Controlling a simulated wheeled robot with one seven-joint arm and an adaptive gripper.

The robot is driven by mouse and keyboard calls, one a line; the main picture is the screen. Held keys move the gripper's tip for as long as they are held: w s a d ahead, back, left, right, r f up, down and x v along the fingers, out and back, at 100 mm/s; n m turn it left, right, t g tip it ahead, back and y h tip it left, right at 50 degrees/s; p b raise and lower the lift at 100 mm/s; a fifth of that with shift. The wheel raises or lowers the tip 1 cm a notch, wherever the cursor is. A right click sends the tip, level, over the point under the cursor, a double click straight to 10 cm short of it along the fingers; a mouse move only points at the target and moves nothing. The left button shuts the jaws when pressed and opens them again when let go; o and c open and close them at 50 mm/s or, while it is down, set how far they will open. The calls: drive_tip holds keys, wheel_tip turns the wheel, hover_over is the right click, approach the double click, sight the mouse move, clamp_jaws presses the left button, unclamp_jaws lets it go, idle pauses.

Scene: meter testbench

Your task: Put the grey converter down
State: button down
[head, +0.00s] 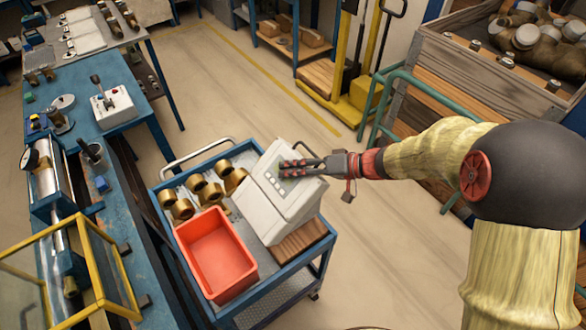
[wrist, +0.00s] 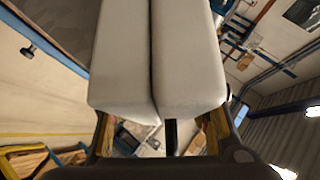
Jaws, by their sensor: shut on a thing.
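The grey converter (head: 268,212) is a pale grey box with a small display and buttons on its face. It is tilted, above or against the right part of the blue trolley (head: 323,245); I cannot tell whether it touches the trolley. My gripper (head: 290,168) reaches in from the right and is shut on the converter's upper part. In the wrist view the converter (wrist: 160,60) fills the middle between the fingers as two pale halves with a dark seam. Its underside is hidden in the head view.
On the trolley are an orange bin (head: 215,250), several brass fittings (head: 200,187) and a wooden block (head: 300,240) beside the converter. A blue workbench (head: 75,90) stands on the left. A yellow pallet truck (head: 355,100) and a wooden crate (head: 440,80) stand behind. Floor behind the trolley is clear.

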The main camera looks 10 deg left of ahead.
drive_tip(key=shift+w+f+b, duration=0.1)
drive_tip(key=shift+f+b, duration=0.5)
drive_tip(key=shift+f, duration=1.65)
drive_tip(key=c, duration=0.9)
unclamp_jaws()
drive_tip(key=shift+f, duration=0.15)
drive_tip(key=p+v, duration=0.2)
drive_tip(key=v, duration=1)
drive_tip(key=shift+p, duration=0.3)
